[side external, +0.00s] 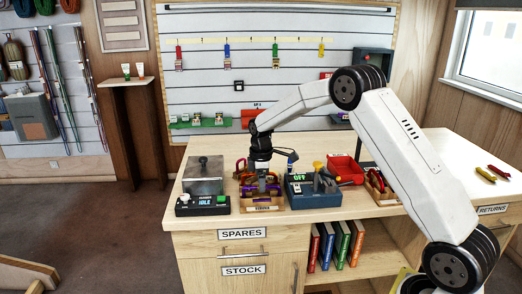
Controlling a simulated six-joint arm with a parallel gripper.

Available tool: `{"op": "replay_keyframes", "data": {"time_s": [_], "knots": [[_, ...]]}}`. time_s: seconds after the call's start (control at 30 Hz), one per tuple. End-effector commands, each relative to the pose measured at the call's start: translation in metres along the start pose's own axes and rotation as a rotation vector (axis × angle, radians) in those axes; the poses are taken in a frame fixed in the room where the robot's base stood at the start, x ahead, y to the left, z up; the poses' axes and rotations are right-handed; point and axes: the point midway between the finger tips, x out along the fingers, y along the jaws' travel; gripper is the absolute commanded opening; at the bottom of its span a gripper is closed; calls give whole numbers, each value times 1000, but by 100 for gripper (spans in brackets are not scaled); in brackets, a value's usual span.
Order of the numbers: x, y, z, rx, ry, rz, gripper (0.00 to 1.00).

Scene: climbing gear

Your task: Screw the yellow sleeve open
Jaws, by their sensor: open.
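My gripper (262,188) points straight down over a small wooden tray (264,208) of carabiners near the front of the workbench. It is open, its fingers low among the carabiners (242,176); I cannot tell whether they touch anything. A red or orange carabiner and a purple one show beside the fingers. I cannot make out for certain a yellow sleeve on any of them, and my gripper hides part of the tray. A small yellow item (318,165) shows behind the blue box to the right, too small to identify.
A grey machine with a display reading IDLE (204,201) stands close left of the tray. A blue box with a green display (312,190) stands close right. Farther right are a red bin (345,172) and another wooden tray (378,190). The bench top (440,185) is mostly clear beyond them.

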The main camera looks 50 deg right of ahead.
Motion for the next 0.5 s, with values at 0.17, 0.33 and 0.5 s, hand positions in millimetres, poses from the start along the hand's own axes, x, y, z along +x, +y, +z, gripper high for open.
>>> {"op": "replay_keyframes", "data": {"time_s": [0.17, 0.33, 0.5], "knots": [[0, -1, 0, 0, 0, 0, 65], [0, -3, 0, 0, 0, 0, 65], [0, -6, 0, 0, 0, -1, 65]]}}
